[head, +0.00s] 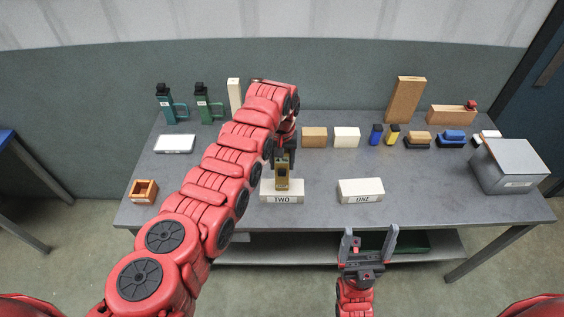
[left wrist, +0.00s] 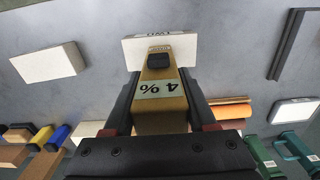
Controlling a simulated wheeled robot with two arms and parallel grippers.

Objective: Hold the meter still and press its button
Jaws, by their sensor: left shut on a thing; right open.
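The meter (head: 282,182) is a small brass-coloured device at the white block marked TWO (head: 282,198). In the left wrist view the meter (left wrist: 160,108) has a display reading 4% and a dark button (left wrist: 158,52) near its far end. My left gripper (head: 283,160) is shut on the meter, with a dark finger on each side of it (left wrist: 160,115). The button is uncovered. I cannot tell whether the meter rests on the block or is held just above it. My right gripper (head: 368,240) is open and empty, low in front of the table's front edge.
A white block marked ONE (head: 360,191) lies right of the meter on the grey table (head: 320,212). A grey box (head: 508,168) stands at the right and a wooden tray (head: 144,192) at the left. Several blocks and bottles line the back. My left arm crosses the left side.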

